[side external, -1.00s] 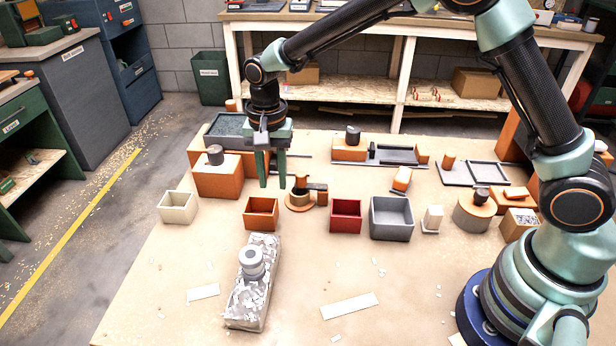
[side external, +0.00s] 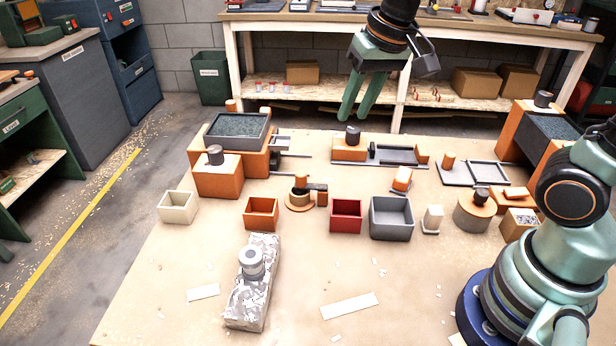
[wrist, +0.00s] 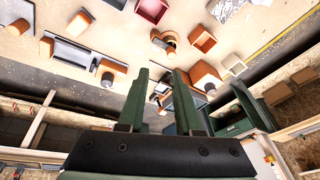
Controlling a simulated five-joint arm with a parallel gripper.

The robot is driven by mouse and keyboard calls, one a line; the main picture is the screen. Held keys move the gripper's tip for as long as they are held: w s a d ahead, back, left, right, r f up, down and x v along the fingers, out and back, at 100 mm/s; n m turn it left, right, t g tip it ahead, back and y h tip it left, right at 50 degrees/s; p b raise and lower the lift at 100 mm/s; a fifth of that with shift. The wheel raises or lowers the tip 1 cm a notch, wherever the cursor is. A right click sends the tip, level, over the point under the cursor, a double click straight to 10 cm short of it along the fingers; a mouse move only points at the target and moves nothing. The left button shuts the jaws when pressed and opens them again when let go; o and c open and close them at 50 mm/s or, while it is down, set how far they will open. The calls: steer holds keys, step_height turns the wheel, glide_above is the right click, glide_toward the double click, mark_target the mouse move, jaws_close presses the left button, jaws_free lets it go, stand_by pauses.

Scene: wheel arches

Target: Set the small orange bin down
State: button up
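The small orange bin (side external: 261,213) stands upright on the tabletop (side external: 180,270), between the cream bin (side external: 178,207) and the red bin (side external: 346,215). It also shows in the wrist view (wrist: 202,41), at the upper right. My gripper (side external: 355,116) is high above the back of the table, well apart from the orange bin. In the wrist view my gripper's green fingers (wrist: 163,76) are apart with nothing held between them.
A grey bin (side external: 391,218) stands right of the red bin. A round orange piece (side external: 299,203) stands beside the orange bin. A speckled block with a grey knob (side external: 252,290) lies in front. Orange blocks and grey trays fill the back. The front left is mostly clear.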

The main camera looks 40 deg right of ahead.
steer(key=s+d+n+t, duration=0.2)
steer(key=s+d+n, duration=0.1)
steer(key=s, duration=0.4)
steer(key=shift+d, duration=0.6)
stand_by(0.6)
